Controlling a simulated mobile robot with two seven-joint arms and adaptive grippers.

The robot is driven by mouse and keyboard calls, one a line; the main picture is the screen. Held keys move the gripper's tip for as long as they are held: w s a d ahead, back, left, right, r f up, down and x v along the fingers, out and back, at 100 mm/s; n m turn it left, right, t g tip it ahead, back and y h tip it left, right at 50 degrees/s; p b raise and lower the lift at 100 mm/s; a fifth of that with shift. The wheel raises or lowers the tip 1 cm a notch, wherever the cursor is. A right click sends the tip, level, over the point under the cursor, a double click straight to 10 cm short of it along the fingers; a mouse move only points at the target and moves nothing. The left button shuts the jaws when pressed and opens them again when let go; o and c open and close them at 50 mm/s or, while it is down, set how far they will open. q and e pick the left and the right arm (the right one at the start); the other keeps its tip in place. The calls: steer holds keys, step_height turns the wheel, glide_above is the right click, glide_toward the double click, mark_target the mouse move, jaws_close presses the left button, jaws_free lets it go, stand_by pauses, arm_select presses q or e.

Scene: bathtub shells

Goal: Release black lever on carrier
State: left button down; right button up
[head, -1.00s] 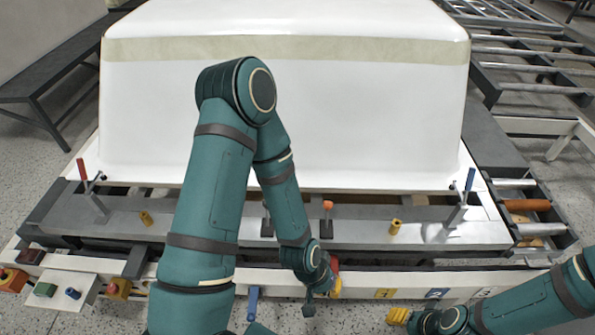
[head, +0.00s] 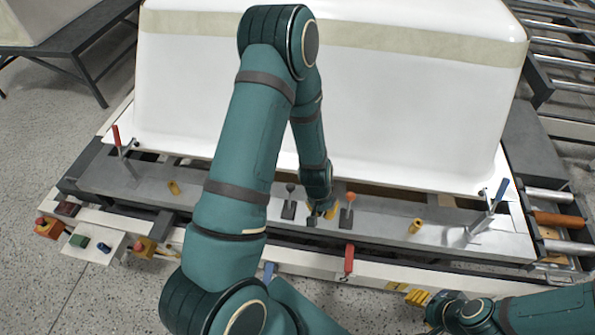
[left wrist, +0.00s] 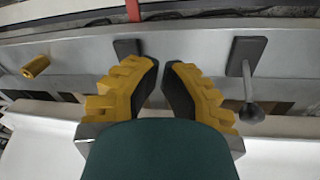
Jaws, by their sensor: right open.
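The carrier (head: 385,230) is a grey metal bed under the white tub. Its black-knobbed lever (head: 289,200) stands near the middle, and an orange-knobbed lever (head: 349,205) stands to its right. My left gripper (head: 318,216) is low over the carrier between them, partly hidden by its arm. In the left wrist view, its yellow fingers (left wrist: 162,66) have tips close together with a small gap and nothing visible between. The dark knob (left wrist: 251,113) of a lever is apart, right of the fingers. My right gripper (head: 412,295) is open at the front right, seen only in part.
The white tub shell (head: 400,100) fills the back. A red-handled clamp (head: 116,136) and a blue-handled clamp (head: 500,194) stand at the carrier's ends. Red (head: 349,260) and blue (head: 268,270) levers are at the front edge. Yellow pegs (head: 415,226) stick up. A button box (head: 95,243) is front left.

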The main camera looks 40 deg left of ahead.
arm_select(q)
step_height(320, 180, up, 8)
steer(key=n+y+p, duration=0.1)
steer(key=p, duration=0.2)
glide_above(290, 194)
steer(key=w+a, duration=0.1)
steer(key=w, duration=0.3)
steer(key=shift+a+f, duration=0.15)
arm_select(e)
step_height(290, 194, up, 4)
arm_select(q)
steer(key=shift+f, duration=0.1)
steer(key=f, duration=0.3)
steer(key=f+b, duration=0.1)
steer(key=f, duration=0.2)
steer(key=w+f+b, duration=0.1)
steer(key=f, duration=0.3)
steer(key=shift+r, duration=0.1)
arm_select(e)
steer(key=shift+s+f, duration=0.15)
steer(key=shift+f, duration=0.35)
steer(key=shift+s+f, duration=0.15)
steer(key=shift+f, duration=0.35)
arm_select(q)
steer(key=shift+s+d+r+y+b, duration=0.2)
steer(key=shift+s+d+y+b, duration=0.1)
steer(key=shift+b, duration=0.45)
arm_select(e)
steer(key=shift+s+f, duration=0.3)
steer(key=shift+f, duration=0.2)
